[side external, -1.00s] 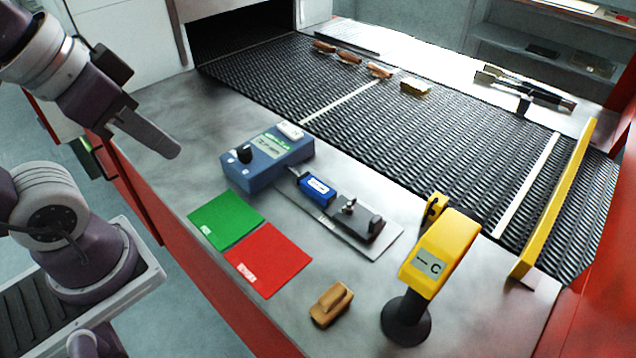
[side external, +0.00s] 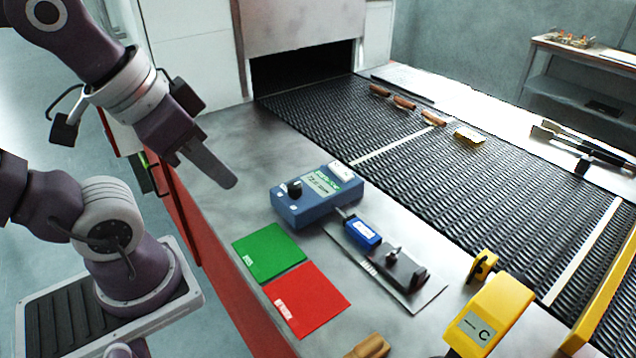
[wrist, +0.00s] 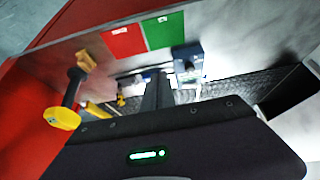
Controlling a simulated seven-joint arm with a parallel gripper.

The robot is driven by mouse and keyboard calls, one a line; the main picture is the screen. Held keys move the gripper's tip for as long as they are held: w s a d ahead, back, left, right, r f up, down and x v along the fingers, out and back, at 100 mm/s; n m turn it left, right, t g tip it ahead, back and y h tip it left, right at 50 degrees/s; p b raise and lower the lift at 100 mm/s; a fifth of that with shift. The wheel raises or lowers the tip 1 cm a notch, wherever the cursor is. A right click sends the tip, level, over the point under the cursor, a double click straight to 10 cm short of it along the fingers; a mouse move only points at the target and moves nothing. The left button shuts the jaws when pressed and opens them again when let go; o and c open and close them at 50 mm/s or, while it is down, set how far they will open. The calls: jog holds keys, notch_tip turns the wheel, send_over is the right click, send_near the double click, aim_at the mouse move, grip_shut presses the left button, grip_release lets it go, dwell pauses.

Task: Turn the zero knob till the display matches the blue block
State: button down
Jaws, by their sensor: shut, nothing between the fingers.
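A blue instrument box (side external: 317,204) sits on the steel table beside the mesh belt. It has a black knob (side external: 294,187) at its left and a small greenish display (side external: 322,181) whose digits I cannot read. A blue block (side external: 363,236) with a white label lies in a fixture on a metal plate (side external: 396,283), just in front of the box. My gripper (side external: 228,180) is shut and empty, above the table to the left of the box and apart from it. In the wrist view the box (wrist: 187,62) shows beyond the fingers, blurred.
A green mat (side external: 268,252) and a red mat (side external: 308,298) lie in front of the box. A yellow handheld device (side external: 490,318) stands at the lower right, near a tan wooden piece (side external: 370,346). Brown pieces (side external: 404,102) and a yellowish block (side external: 469,136) rest on the belt.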

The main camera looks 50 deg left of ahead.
jog(key=c, duration=1.8)
grip_release()
jog(key=shift+w, duration=0.1)
jog(key=shift+c, duration=0.2)
jog(key=o, duration=0.7)
jog(key=w+m, duration=0.1)
jog(key=w+a+m+g, duration=0.1)
jog(key=w, duration=0.3)
jog(key=shift+w+a+m+g, duration=0.2)
jog(key=shift+a+m+g, duration=0.2)
jog(key=shift+o, duration=0.2)
jog(key=w+a+f+m+g, duration=0.2)
jog(key=w+a+f+m, duration=0.1)
jog(key=w, duration=0.3)
jog(key=shift+w+a, duration=0.15)
jog(key=shift+w, duration=0.2)
jog(key=m+g, duration=0.2)
jog(key=m, duration=0.1)
send_over(294, 184)
notch_tip(294, 184, down, 4)
jog(key=shift+f, duration=0.2)
notch_tip(294, 184, down, 6)
jog(key=shift+f, duration=0.5)
grip_shut()
